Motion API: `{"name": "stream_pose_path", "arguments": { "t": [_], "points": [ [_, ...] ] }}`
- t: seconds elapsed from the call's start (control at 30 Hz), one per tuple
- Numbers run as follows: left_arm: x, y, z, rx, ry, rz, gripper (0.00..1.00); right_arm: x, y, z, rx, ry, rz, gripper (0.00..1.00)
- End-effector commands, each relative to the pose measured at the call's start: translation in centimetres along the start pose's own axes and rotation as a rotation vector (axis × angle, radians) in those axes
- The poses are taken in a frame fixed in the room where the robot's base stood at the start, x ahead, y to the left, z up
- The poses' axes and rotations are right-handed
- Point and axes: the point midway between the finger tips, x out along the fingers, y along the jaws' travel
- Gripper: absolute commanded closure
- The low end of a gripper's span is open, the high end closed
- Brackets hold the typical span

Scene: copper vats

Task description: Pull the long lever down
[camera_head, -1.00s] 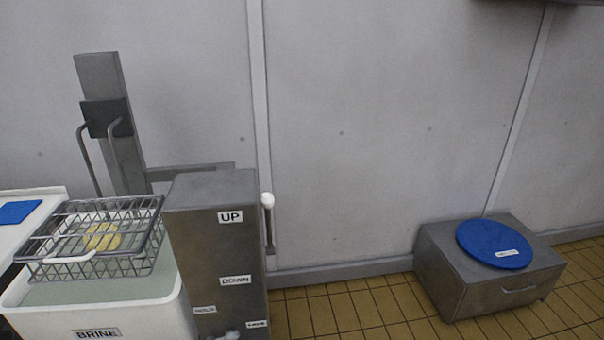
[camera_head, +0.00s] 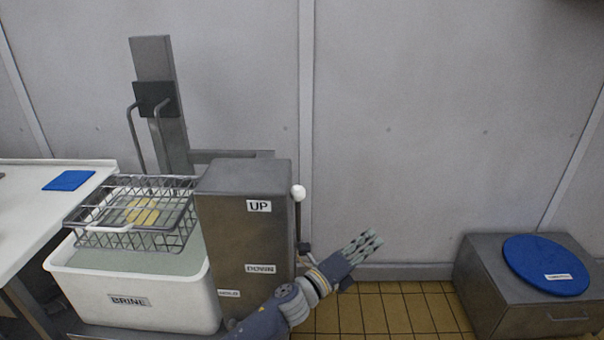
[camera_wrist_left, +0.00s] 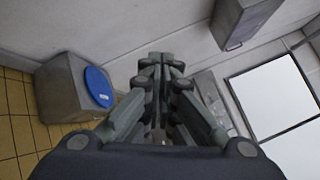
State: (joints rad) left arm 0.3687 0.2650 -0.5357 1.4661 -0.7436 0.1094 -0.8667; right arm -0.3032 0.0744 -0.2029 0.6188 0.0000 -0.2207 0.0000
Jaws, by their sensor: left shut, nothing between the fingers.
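The long lever (camera_head: 299,215) stands upright on the right side of the steel cabinet, its white ball knob at the top, level with the UP label (camera_head: 259,206). The lower label (camera_head: 260,268) on the cabinet (camera_head: 230,235) is hard to read here. My left gripper (camera_head: 371,241) is right of the lever and lower than its knob, apart from the knob. It points up and to the right, away from the cabinet. In the left wrist view its fingers (camera_wrist_left: 163,62) are together and empty. The lever does not show there. My right gripper is not in view.
A wire basket (camera_head: 182,181) with yellow contents hangs over the white BRINE tub (camera_head: 70,285). A white table (camera_head: 35,215) with a blue mat (camera_head: 69,180) is at left. A steel box (camera_head: 480,275) with a blue disc (camera_head: 545,265) stands at right. Tiled floor between is clear.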

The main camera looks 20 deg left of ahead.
Motion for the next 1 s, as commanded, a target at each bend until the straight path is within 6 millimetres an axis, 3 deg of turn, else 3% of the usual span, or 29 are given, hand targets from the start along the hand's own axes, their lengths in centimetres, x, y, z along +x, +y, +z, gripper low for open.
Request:
{"name": "stream_pose_path", "arguments": {
  "t": [0.03,0.2,0.3,0.4,0.47,0.63,0.77,0.87,0.9,1.0],
  "points": [
    [1.3,-4.5,0.4,0.138,0.031,-0.094,1.0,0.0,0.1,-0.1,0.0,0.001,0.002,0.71],
    [2.5,-19.0,-1.3,0.719,0.118,-0.435,1.0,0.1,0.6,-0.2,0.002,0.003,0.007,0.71],
    [1.4,-25.8,-3.6,1.078,0.14,-0.635,1.0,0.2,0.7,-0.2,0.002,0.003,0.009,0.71],
    [-0.5,-30.5,-6.2,1.437,0.147,-0.822,1.0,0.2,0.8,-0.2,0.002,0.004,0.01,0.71],
    [-1.0,-31.1,-7.4,1.641,0.174,-0.908,1.0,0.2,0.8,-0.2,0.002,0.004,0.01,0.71],
    [-0.3,-26.7,-7.5,2.155,0.403,-1.064,1.0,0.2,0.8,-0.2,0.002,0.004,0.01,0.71],
    [0.1,-22.4,-4.1,2.504,0.655,-1.148,1.0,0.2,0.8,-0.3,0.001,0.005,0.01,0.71],
    [0.0,-19.5,0.5,2.729,0.907,-1.188,1.0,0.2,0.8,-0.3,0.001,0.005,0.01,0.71],
    [-0.2,-18.6,2.8,-2.676,-0.977,1.141,1.0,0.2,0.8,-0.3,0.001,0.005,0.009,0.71],
    [-1.2,-17.1,8.8,-2.43,-1.106,0.993,1.0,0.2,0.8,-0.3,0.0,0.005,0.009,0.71]
  ]
}}
